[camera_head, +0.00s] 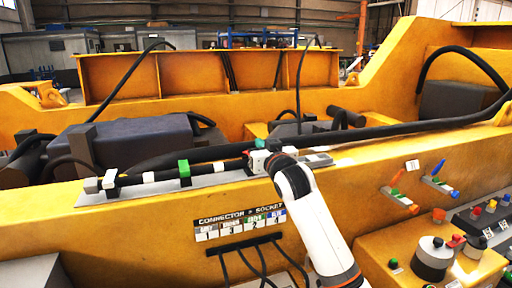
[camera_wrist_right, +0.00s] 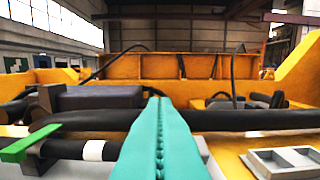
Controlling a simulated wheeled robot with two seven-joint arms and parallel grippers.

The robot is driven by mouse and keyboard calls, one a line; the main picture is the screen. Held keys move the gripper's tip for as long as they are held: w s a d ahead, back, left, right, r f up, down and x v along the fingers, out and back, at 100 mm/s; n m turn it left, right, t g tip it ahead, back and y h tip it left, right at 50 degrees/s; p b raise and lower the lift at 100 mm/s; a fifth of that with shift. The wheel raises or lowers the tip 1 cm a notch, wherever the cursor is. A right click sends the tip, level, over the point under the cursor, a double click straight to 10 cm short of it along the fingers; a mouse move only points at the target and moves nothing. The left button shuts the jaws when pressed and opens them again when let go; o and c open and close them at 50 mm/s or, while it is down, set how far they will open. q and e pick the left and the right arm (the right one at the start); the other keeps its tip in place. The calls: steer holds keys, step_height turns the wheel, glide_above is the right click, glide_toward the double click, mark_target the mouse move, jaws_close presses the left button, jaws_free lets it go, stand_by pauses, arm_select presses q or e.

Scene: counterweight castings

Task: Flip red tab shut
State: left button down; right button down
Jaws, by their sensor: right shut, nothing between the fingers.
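A small red tab (camera_head: 246,155) shows on the black cable along the yellow casting, just left of my right wrist in the head view. Part of it is hidden by a white block and my gripper, so I cannot tell how far it is folded. My right gripper (camera_wrist_right: 158,100) is shut and empty, its teal fingers pressed together in the wrist view. It is over the cable close to the red tab; contact cannot be told. The red tab is not visible in the wrist view. My left gripper is not in view.
A green tab (camera_head: 184,168) and a white tab (camera_head: 109,179) sit along the cable to the left. A connector label plate (camera_head: 240,222) is on the casting's front. A control box (camera_head: 432,258) with knobs stands at right. Black hoses cross the casting.

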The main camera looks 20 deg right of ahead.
steer(key=w+p, duration=0.1)
steer(key=w, duration=0.2)
steer(key=w+p, duration=0.1)
steer(key=w, duration=0.1)
steer(key=shift+w+a+r+p, duration=0.1)
steer(key=shift+w+r+p, duration=0.2)
steer(key=shift+w, duration=0.05)
steer(key=f, duration=0.1)
steer(key=s+f+p, duration=0.1)
steer(key=f+p, duration=0.1)
steer(key=f, duration=0.1)
steer(key=shift+s, duration=0.3)
steer(key=shift+w+f, duration=0.1)
steer(key=f+t+b, duration=0.1)
steer(key=b, duration=0.5)
steer(key=f+t+b, duration=0.2)
steer(key=b, duration=0.4)
steer(key=shift+s+t, duration=0.3)
steer(key=shift+s, duration=0.1)
